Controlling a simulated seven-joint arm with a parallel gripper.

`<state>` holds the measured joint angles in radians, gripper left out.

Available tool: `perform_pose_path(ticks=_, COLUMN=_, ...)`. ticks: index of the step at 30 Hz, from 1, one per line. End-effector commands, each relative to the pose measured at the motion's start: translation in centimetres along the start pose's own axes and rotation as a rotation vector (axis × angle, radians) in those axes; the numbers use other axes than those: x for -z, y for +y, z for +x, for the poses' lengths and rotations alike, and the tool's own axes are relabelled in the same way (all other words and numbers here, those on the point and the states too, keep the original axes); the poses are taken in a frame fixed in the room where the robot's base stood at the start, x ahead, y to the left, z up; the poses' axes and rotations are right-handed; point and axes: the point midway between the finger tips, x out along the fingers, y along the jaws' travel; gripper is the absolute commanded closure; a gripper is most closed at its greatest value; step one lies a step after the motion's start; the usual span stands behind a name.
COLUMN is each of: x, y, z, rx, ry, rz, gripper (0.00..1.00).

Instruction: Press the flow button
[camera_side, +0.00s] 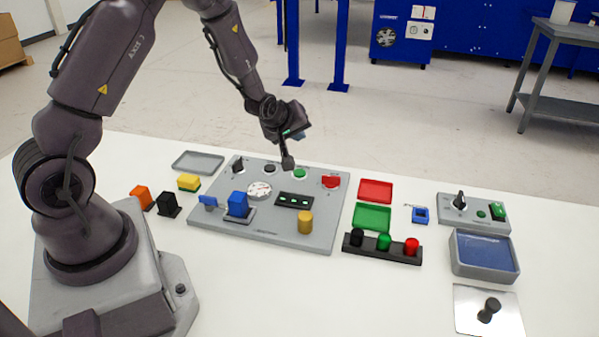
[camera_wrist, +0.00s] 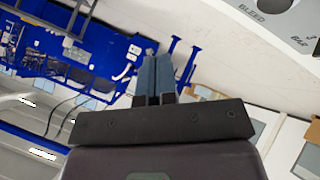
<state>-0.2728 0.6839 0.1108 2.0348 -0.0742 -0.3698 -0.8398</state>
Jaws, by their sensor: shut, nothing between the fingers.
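A grey control panel (camera_side: 275,235) lies on the white table. Along its far edge are a black knob (camera_side: 238,164), a dark button (camera_side: 270,168), a green button (camera_side: 300,173) and a red control (camera_side: 331,181). Their labels are too small to read in the side view, so I cannot tell which is the flow button. My gripper (camera_side: 287,163) is shut and empty, pointing down near the dark and green buttons. I cannot tell whether it touches the panel. In the wrist view the shut fingers (camera_wrist: 154,78) show, and a panel corner (camera_wrist: 265,18) with "BLEED" lettering is at top right.
A blue block (camera_side: 238,205), a white dial (camera_side: 259,190) and a yellow-brown cylinder (camera_side: 305,222) stand on the panel. Red (camera_side: 376,190) and green (camera_side: 372,217) trays lie to its right, behind a black rack (camera_side: 382,252). A second small panel (camera_side: 468,222) is further right.

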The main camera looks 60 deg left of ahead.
Motion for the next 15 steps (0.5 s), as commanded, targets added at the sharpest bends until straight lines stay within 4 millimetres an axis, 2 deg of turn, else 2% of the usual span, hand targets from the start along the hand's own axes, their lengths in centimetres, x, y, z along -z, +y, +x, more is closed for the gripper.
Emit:
perform_pose_path(ticks=9, x=-2.4, y=-2.4, z=3.2, rx=0.003, ry=-0.003, rz=0.001, gripper=1.00)
perform_pose_path(ticks=15, x=-3.4, y=-3.4, z=4.7, rx=0.001, ry=-0.001, rz=0.000, gripper=1.00)
